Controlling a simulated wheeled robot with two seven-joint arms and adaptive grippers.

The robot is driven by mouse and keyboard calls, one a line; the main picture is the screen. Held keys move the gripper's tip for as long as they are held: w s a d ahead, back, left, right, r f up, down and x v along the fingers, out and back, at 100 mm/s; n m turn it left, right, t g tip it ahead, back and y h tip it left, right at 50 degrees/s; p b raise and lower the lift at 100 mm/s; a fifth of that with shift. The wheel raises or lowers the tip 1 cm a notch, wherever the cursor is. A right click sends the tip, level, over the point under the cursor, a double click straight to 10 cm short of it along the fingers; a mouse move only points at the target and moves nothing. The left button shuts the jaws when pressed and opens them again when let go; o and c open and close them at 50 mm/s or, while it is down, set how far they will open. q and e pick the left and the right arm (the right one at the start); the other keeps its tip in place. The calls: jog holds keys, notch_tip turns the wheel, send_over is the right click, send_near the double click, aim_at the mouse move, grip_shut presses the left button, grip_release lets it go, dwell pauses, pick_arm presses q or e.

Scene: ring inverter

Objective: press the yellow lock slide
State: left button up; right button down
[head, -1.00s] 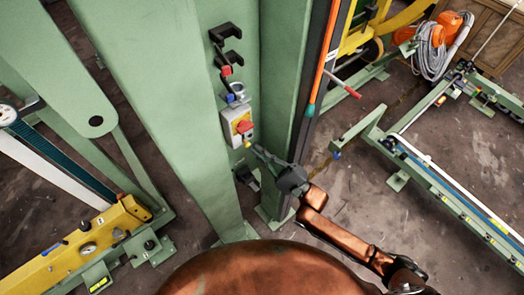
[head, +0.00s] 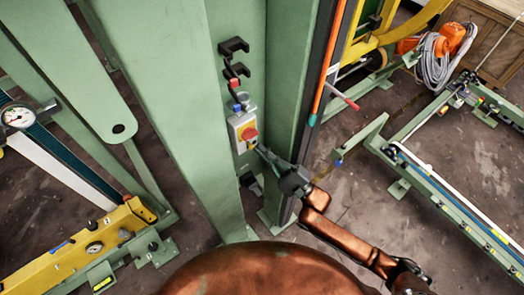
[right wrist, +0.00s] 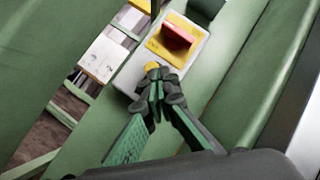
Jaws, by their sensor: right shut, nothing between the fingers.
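A grey switch box (head: 236,132) with a red rotary handle (head: 249,133) is fixed to a green column. In the right wrist view the red handle (right wrist: 177,39) sits on a yellow plate (right wrist: 163,52). The yellow lock slide (right wrist: 152,67) shows as a small rounded yellow piece below that plate. My right gripper (right wrist: 156,80) is shut and empty, its fingertips right at the lock slide's lower edge and partly covering it. I cannot tell whether they touch. In the head view the right gripper (head: 259,149) reaches the box from the lower right. My left gripper is not in view.
Two black hooks (head: 235,47) and a red and a blue part (head: 236,97) are above the box. A green post with an orange tube (head: 325,60) stands right of it. A yellow machine with a gauge (head: 94,248) is at lower left.

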jog(key=w+f+b+v, duration=0.1)
jog(key=w+b+v, duration=0.1)
jog(key=v, duration=1)
jog(key=shift+d+f, duration=0.5)
jog(key=shift+d, duration=0.15)
jog(key=shift+w, duration=0.1)
